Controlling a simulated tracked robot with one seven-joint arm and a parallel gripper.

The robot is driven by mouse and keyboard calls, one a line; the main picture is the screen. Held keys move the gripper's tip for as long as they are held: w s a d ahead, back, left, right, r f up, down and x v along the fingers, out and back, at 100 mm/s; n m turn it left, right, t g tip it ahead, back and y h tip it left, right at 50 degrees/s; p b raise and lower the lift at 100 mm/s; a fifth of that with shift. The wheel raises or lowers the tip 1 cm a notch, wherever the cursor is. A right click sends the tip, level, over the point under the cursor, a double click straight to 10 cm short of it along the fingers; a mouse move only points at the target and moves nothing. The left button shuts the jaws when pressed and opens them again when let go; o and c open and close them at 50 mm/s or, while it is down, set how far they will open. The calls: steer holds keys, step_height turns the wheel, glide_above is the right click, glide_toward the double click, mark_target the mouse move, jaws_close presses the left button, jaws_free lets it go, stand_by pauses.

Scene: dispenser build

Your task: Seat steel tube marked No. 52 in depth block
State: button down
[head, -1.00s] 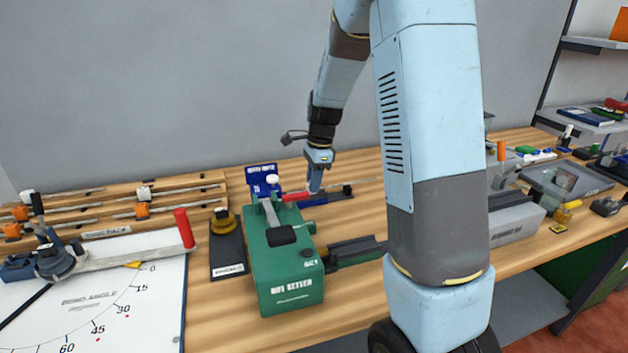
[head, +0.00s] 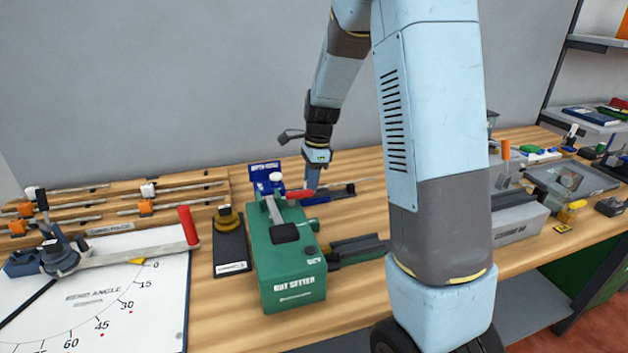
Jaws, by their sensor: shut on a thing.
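My gripper (head: 312,186) points down behind the green machine, close to a red handle (head: 300,194). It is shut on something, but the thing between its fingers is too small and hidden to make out. No tube marked No. 52 can be read in this view. A blue fixture with a label plate (head: 265,176) stands at the back of the green machine. I cannot tell whether it is the depth block, as its lettering is too small to read.
The green nut setter (head: 291,265) stands in front of my gripper. A dark rail (head: 357,248) lies to its right. A bend angle board (head: 110,300) and a rack of rods (head: 110,208) fill the left. A grey box (head: 515,224) stands at the right.

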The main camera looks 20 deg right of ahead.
steer(key=shift+a, duration=1.65)
steer(key=c, duration=0.9)
jaws_free()
steer(key=shift+o, duration=0.5)
steer(key=shift+o, duration=1.1)
steer(key=shift+r, duration=3.55)
